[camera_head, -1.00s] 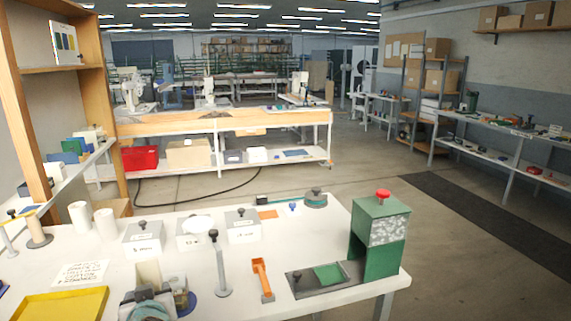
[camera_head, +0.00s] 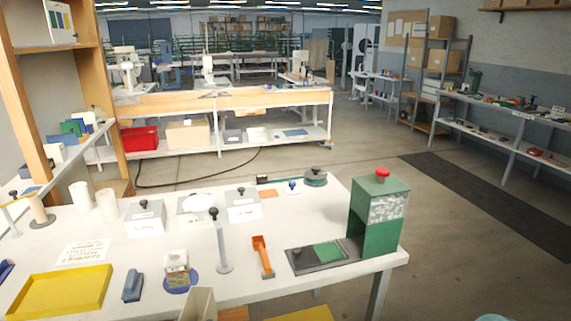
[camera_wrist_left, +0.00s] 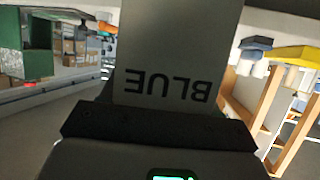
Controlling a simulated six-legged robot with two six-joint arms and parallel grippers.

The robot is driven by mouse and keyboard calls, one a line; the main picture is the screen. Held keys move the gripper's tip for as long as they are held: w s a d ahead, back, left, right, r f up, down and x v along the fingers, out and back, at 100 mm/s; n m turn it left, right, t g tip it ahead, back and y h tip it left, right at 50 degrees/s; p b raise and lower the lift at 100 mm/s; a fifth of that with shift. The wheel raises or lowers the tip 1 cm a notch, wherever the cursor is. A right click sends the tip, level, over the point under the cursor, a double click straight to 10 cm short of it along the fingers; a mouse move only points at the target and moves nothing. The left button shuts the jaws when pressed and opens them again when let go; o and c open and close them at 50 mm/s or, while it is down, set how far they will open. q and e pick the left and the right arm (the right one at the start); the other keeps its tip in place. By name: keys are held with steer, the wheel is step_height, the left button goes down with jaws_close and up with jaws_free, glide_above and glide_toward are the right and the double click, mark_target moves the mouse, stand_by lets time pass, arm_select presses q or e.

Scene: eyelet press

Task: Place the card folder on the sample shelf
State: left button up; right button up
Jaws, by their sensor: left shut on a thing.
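In the left wrist view my left gripper (camera_wrist_left: 158,118) is shut on a grey card folder (camera_wrist_left: 168,55), marked "BLUE" upside down. The folder stands out from the dark jaws. In the head view only a pale upper part of the folder (camera_head: 200,304) shows at the bottom edge, in front of the white table; the gripper is below the picture there. A wooden shelf unit, which looks like the sample shelf (camera_head: 64,95), stands at the left. A folder with colour swatches stands on its upper board. My right gripper is not in view.
The white table (camera_head: 300,222) holds a yellow tray (camera_head: 62,291), grey boxes (camera_head: 145,216), a slim grey post (camera_head: 220,240), an orange tool (camera_head: 262,256) and a green press (camera_head: 378,215). Blue, green and white items (camera_head: 75,130) crowd the lower shelf.

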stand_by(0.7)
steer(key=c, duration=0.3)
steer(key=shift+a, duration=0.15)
